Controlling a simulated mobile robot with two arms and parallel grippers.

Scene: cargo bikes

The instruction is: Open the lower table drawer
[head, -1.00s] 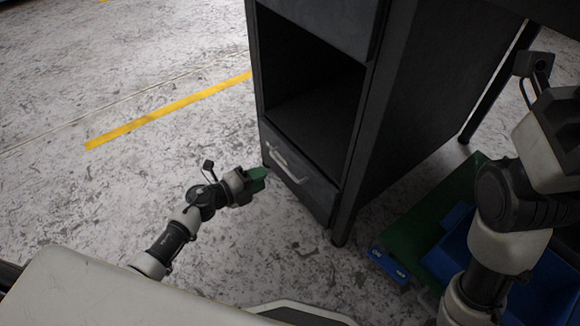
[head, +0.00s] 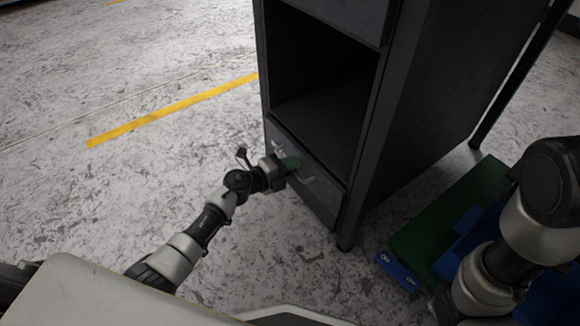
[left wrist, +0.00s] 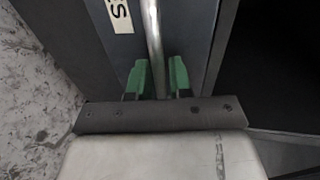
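The lower drawer (head: 318,203) is a dark grey front at the bottom of the table's cabinet, below an open compartment. It looks shut. Its pale metal handle (head: 308,180) is partly hidden by my left gripper (head: 293,165), which is at the drawer front. In the left wrist view, the handle bar (left wrist: 153,35) runs between the green fingers of my left gripper (left wrist: 159,78). The fingers stand apart on either side of the bar, with a small gap visible. My right arm shows at the right of the head view, but its gripper is out of frame.
The cabinet's open compartment (head: 325,105) is above the drawer. A green board (head: 455,210) and blue bins (head: 475,240) lie right of the cabinet, near my right arm. The floor (head: 160,180) left of the drawer is clear, with a yellow line (head: 170,108).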

